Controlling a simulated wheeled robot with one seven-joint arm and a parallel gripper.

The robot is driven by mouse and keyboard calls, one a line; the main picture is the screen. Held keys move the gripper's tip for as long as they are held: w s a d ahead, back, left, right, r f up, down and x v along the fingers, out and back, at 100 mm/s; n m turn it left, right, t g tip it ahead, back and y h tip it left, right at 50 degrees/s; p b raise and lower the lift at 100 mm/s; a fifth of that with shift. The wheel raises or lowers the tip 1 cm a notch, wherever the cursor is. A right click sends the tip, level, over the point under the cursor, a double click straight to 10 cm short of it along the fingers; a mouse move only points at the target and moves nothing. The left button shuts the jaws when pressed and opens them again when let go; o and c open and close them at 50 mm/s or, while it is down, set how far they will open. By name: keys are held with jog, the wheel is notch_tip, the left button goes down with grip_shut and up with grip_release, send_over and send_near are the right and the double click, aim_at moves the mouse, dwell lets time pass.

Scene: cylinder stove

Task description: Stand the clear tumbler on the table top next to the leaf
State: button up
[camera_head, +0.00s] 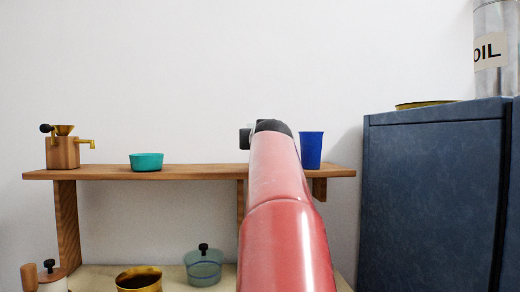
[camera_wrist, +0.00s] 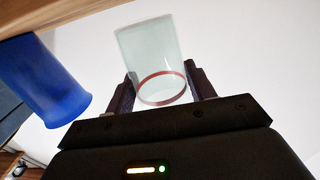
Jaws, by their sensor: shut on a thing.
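The clear tumbler (camera_wrist: 150,50), see-through with a red ring at its nearer end, is between the two dark fingers of my gripper (camera_wrist: 160,74) in the wrist view. My gripper is shut on it and holds it against a pale wall background. In the head view my red arm hides the tumbler and the fingers; only the dark wrist end shows above the shelf line. No leaf shows in either view.
A wooden shelf (camera_head: 208,173) holds a grinder (camera_head: 62,150), a teal bowl (camera_head: 146,161) and a blue cup (camera_head: 311,150). The blue cup (camera_wrist: 42,85) is left of my gripper. Below are a lidded pot (camera_head: 203,268) and a brass pot (camera_head: 139,280). A dark blue cabinet (camera_head: 435,190) stands right.

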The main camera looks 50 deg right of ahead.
jog(key=shift+f, duration=0.9)
jog(key=shift+f+b, duration=0.2)
jog(key=shift+b, duration=0.1)
jog(key=o, duration=1)
